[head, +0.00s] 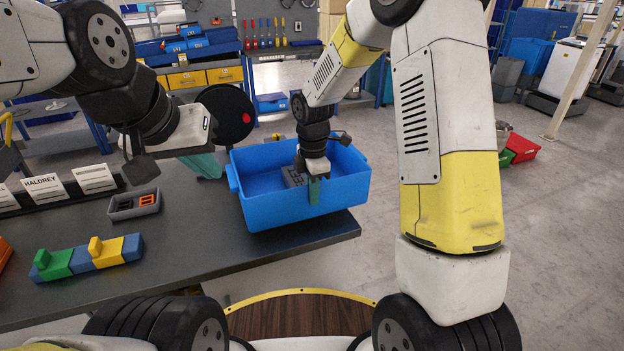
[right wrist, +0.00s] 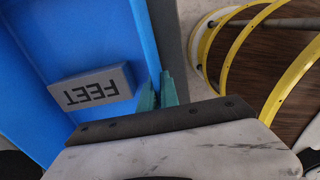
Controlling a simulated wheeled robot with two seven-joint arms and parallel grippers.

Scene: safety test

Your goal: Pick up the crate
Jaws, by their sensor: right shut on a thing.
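The blue crate (head: 290,212) is at the right end of the dark table. A grey block marked "FEET" lies inside it; it shows in the right wrist view (right wrist: 92,88). My right gripper (head: 314,188) points down at the crate's near wall and is shut on that wall. In the right wrist view its teal fingers (right wrist: 163,92) are at the crate's rim (right wrist: 148,45). I cannot tell whether the crate's base touches the table. My left gripper (head: 203,166) is left of the crate, apart from it; its finger gap is hidden.
On the table (head: 190,245) are a small grey tray (head: 122,212) with orange and black pieces, coloured blocks (head: 88,259) and a name-card rack (head: 60,200). A round black thing with a red dot (head: 232,118) is behind the crate. Open floor lies right of the table.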

